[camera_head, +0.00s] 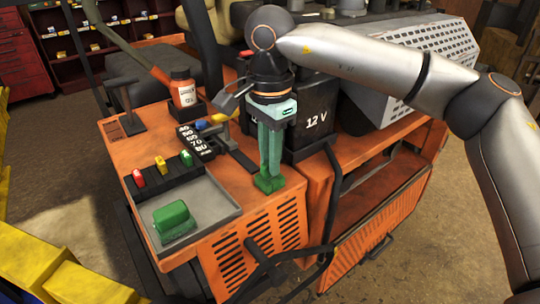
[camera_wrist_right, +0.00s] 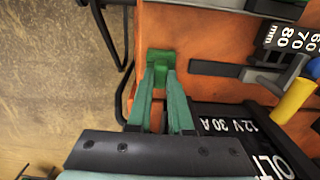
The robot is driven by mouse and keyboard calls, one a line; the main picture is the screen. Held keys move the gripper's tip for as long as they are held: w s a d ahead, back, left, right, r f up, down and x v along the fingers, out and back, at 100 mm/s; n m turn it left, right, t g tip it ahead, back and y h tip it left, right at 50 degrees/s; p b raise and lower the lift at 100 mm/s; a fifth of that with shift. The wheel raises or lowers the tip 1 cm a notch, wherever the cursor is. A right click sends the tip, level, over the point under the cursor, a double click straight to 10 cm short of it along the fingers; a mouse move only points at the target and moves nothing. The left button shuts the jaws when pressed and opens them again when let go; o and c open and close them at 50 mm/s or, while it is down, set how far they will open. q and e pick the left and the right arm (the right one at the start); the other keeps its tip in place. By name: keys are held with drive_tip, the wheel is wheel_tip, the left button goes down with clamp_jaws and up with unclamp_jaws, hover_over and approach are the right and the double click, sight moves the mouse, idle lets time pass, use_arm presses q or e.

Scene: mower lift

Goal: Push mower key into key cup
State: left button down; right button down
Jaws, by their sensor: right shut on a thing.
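My right gripper (camera_head: 268,172) reaches straight down over the orange mower deck with its pale green fingers close together. At the fingertips is a small dark green piece, apparently the mower key (camera_head: 269,184), low at the deck near its front edge. In the right wrist view the fingers (camera_wrist_right: 160,78) converge on the same green piece (camera_wrist_right: 160,56), which stands out beyond the tips against the orange surface. I cannot make out a key cup; it may be hidden under or behind the green piece. My left gripper is not in view.
A grey tray (camera_head: 216,192) holding a green block (camera_head: 174,219) lies left of the gripper. A black rack (camera_head: 172,184) with red, yellow and green pieces is behind the tray. A height scale (camera_head: 196,143) and a black 12 V box (camera_head: 316,120) stand close by.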

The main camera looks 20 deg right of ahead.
drive_tip(key=c, duration=0.7)
unclamp_jaws()
drive_tip(key=shift+c, duration=0.2)
wheel_tip(320, 180, up, 13)
drive_tip(key=shift+f+p, duration=0.2)
drive_tip(key=shift+p, duration=0.15)
drive_tip(key=shift+f, duration=0.1)
